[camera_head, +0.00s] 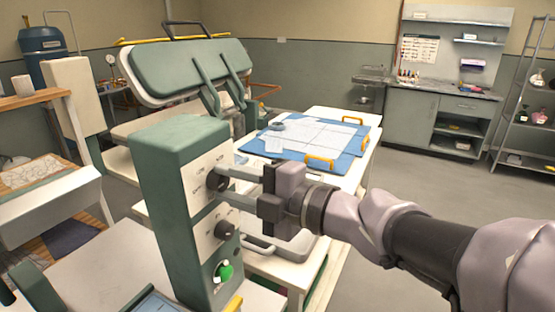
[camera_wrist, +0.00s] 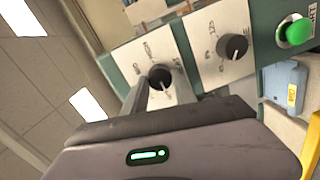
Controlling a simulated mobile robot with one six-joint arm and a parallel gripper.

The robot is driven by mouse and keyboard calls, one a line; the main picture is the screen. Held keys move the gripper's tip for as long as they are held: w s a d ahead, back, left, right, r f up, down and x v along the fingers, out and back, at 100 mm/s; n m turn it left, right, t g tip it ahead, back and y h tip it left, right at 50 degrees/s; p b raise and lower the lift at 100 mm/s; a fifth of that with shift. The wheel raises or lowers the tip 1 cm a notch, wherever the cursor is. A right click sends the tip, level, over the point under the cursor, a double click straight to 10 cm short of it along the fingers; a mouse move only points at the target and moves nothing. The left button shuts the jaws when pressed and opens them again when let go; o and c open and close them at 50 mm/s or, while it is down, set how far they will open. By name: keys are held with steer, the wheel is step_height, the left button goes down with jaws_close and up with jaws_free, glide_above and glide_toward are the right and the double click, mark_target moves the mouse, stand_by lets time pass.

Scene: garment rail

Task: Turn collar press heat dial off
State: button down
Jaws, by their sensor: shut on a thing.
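A green control column (camera_head: 165,200) with white panels stands at centre left in the head view. Its upper black dial (camera_head: 216,181) is between the fingertips of my gripper (camera_head: 223,183). My gripper is shut on this upper dial, which also shows in the wrist view (camera_wrist: 160,77); the fingers partly hide it. A lower black dial (camera_head: 225,230) is free, and it shows clearly in the wrist view (camera_wrist: 234,46). A green button (camera_head: 223,272) sits below the dials. The panel lettering is too small and tilted to read, so I cannot tell which dial is which.
A green padded press (camera_head: 190,70) stands open behind the column. A white table with a blue mat (camera_head: 312,140) and yellow handles lies beyond my gripper. A white board (camera_head: 45,195) is at left. The floor (camera_head: 420,185) at right is clear.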

steer(key=c, duration=1)
jaws_free()
